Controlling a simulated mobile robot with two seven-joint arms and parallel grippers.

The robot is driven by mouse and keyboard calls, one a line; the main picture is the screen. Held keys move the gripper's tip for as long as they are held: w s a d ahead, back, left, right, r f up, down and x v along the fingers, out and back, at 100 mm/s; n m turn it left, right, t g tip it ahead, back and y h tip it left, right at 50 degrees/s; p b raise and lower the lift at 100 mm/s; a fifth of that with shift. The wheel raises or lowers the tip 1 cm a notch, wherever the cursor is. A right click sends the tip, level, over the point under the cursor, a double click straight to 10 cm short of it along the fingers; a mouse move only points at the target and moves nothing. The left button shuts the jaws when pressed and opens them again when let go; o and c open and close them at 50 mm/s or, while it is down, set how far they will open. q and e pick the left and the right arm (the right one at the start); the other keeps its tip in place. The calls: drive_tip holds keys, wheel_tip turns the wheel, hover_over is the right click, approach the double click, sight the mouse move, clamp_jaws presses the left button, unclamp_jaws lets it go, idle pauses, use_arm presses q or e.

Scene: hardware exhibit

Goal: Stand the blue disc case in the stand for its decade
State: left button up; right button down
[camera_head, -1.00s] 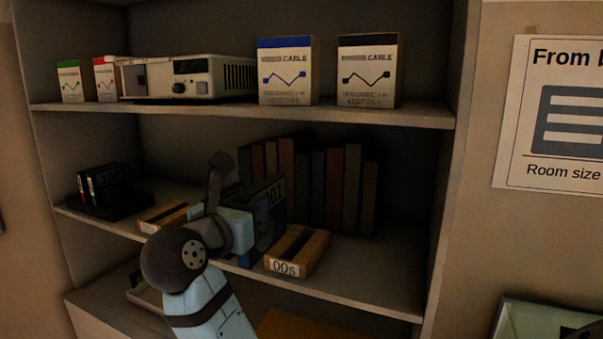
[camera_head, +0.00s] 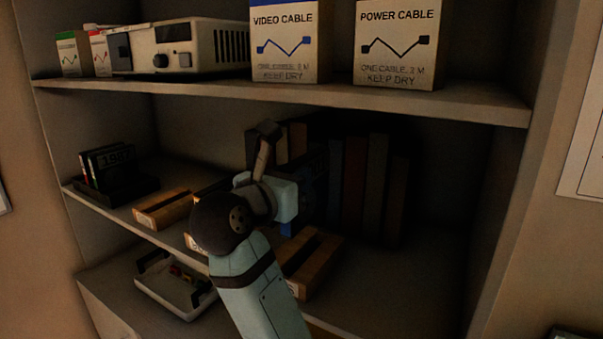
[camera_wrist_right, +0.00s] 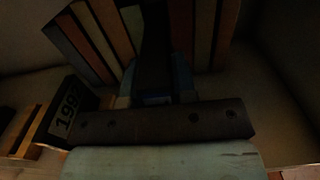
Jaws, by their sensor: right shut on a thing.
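My right gripper (camera_head: 298,192) is shut on the blue disc case (camera_head: 315,178), which is upright, dark and partly hidden behind the gripper. A bit of its blue lower edge shows below the gripper. Slotted wooden stands sit along the middle shelf: one at the left (camera_head: 162,209), one mostly hidden behind my arm, and one at the right (camera_head: 312,262). The case is above and behind the right stand; I cannot tell whether they touch. My left gripper is out of view.
Dark cases (camera_head: 108,165), one marked 198-something, stand in a black holder at the left. A row of books (camera_head: 365,185) stands behind the gripper. The upper shelf (camera_head: 300,98) is overhead. A white tray (camera_head: 172,290) lies below. The shelf's right end is clear.

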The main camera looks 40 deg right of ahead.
drive_tip(key=shift+s+a+f+b, duration=0.1)
drive_tip(key=shift+a+f+b, duration=0.1)
drive_tip(key=shift+f+b, duration=0.6)
wheel_tip(320, 180, down, 3)
drive_tip(key=shift+d+r+b, duration=0.1)
drive_tip(key=shift+b, duration=0.5)
drive_tip(key=shift+f, duration=0.5)
drive_tip(key=shift+b, duration=0.3)
drive_tip(key=shift+f, duration=0.1)
